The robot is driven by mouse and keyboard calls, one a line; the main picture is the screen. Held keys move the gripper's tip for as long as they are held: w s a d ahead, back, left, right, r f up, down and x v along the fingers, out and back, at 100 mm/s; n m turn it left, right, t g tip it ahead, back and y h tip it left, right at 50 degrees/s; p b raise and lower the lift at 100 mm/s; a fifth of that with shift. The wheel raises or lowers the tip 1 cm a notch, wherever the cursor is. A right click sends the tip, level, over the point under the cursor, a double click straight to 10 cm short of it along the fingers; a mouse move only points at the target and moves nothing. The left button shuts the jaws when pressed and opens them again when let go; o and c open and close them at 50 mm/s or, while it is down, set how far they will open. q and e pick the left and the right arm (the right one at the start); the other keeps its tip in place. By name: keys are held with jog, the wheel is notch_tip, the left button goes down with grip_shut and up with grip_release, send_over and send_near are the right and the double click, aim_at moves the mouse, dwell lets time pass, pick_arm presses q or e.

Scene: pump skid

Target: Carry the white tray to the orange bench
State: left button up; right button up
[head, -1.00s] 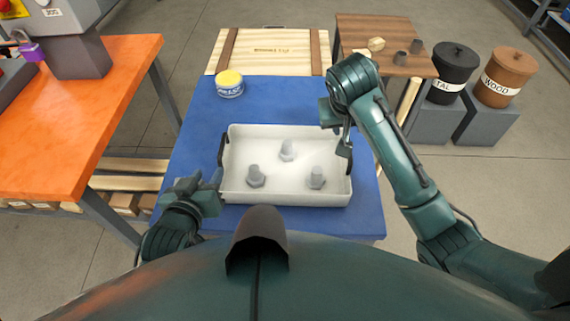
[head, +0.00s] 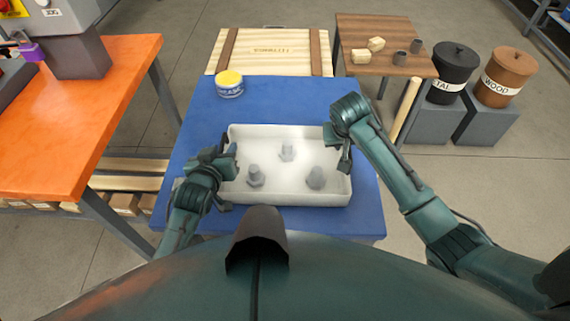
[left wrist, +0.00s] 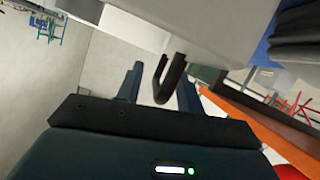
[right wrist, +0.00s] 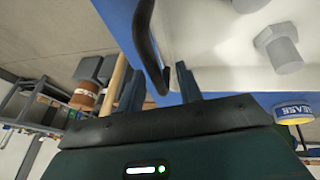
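The white tray (head: 285,197) sits on the blue table (head: 300,95), with several grey bolts (head: 315,178) in it. My left gripper (head: 230,158) is at the tray's left end. In the left wrist view its fingers stand apart with the black handle (left wrist: 173,80) between them. My right gripper (head: 341,152) is at the tray's right end. In the right wrist view its fingers are apart, with the other black handle (right wrist: 147,42) between them. In the head view my grippers largely hide both handles. The orange bench (head: 85,120) stands to the left.
A yellow-lidded tin (head: 230,85) stands on the blue table behind the tray. A grey machine (head: 70,40) occupies the bench's far end; its nearer top is clear. A wooden crate (head: 268,50) and a brown table (head: 385,40) are behind. A floor gap separates bench and blue table.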

jog(key=shift+c, duration=0.2)
pick_arm(q)
grip_shut()
pick_arm(e)
grip_shut()
pick_arm(q)
jog(key=shift+r, duration=0.1)
pick_arm(e)
jog(key=shift+r, duration=0.1)
